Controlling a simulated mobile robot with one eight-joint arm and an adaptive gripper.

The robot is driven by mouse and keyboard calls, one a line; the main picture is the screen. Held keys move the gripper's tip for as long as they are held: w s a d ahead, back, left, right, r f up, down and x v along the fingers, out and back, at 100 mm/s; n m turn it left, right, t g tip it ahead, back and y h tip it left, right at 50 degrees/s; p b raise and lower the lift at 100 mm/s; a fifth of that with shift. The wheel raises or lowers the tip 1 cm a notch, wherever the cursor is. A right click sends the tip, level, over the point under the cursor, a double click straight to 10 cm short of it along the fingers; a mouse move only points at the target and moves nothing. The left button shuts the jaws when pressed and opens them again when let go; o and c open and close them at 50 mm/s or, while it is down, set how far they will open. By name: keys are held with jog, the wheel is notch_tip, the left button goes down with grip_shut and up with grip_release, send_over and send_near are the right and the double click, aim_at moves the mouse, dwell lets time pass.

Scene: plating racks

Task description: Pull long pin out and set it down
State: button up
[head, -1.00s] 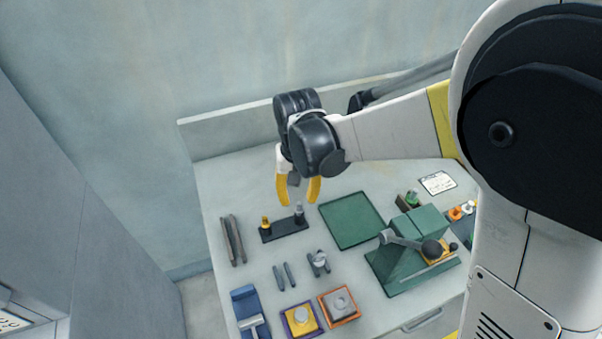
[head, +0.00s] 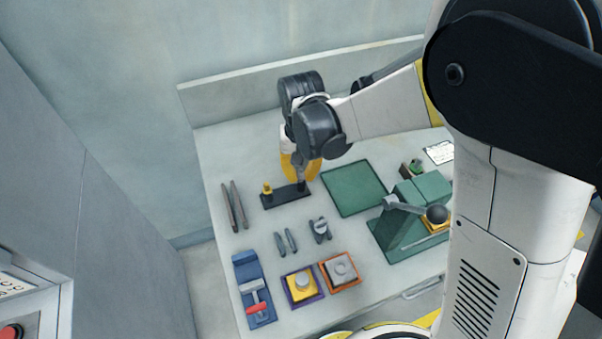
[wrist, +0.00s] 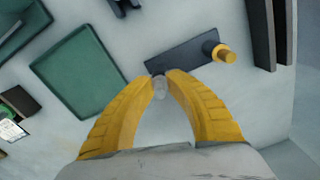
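A small black rack (head: 270,201) stands on the bench with a grey pin and a short yellow-topped pin (head: 267,188). The grey pin (head: 301,185) stands upright at the rack's right end; it looks like the long pin. My gripper (head: 301,178) is over that end, with its yellow fingers drawn together on the pin's upper part. In the wrist view, the fingertips (wrist: 163,74) close around the pale pin top (wrist: 160,89), at the end of the rack (wrist: 185,55). The yellow-topped pin (wrist: 225,54) is apart from the fingers. The grey pin's lower end is hidden.
A bare green tray (head: 355,188) lies right of the rack. A green fixture with a lever (head: 405,225) stands farther right. Two dark bars (head: 234,206) lie left. Small grey parts (head: 286,242), square blocks (head: 302,286) and a blue holder (head: 255,290) sit in front.

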aim_at(301, 169)
grip_shut()
jog(key=shift+r+n, duration=0.15)
jog(key=shift+n, duration=0.7)
jog(key=shift+r+n, duration=0.15)
jog(key=shift+n, duration=0.7)
jog(key=shift+r, duration=0.1)
jog(key=shift+r+p, duration=1.1)
jog(key=shift+r, duration=0.5)
jog(key=shift+r, duration=0.1)
